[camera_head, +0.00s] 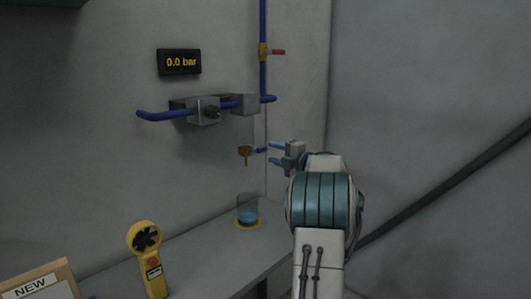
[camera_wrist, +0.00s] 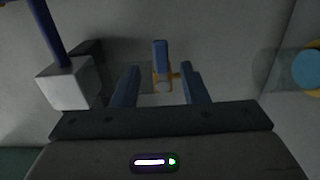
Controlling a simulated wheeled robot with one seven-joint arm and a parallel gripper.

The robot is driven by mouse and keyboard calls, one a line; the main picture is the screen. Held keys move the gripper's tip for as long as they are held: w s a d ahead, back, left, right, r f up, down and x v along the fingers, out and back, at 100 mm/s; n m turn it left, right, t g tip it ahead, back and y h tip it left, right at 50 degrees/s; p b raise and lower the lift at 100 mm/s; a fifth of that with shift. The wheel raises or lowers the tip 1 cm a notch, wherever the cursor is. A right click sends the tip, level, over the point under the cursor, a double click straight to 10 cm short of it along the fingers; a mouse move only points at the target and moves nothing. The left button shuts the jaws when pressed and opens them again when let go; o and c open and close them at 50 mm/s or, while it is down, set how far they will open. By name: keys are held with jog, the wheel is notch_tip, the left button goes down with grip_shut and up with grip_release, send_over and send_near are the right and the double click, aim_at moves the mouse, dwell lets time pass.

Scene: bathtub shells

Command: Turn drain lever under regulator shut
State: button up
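The drain valve is a small brass body (camera_head: 244,151) on the wall below the regulator, with a blue lever (camera_head: 262,150) pointing right toward my gripper. The regulator (camera_head: 205,110) is a grey block with a dark knob on the blue pipe. My gripper (camera_head: 276,147) is at the right of the lever, its blue fingers apart. In the wrist view the lever (camera_wrist: 161,55) stands between and beyond the two open fingers (camera_wrist: 159,88), with the brass body (camera_wrist: 163,82) behind it. I see no clear contact with the lever.
A red-handled valve (camera_head: 276,52) is on the vertical blue pipe. A beaker with blue liquid (camera_head: 247,212) stands on the bench below the drain. A yellow handheld meter (camera_head: 147,258) and a "NEW" box (camera_head: 40,284) are at front left.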

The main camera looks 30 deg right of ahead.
jog(key=v, duration=0.7)
jog(key=shift+s, duration=0.2)
jog(key=shift+r, duration=0.1)
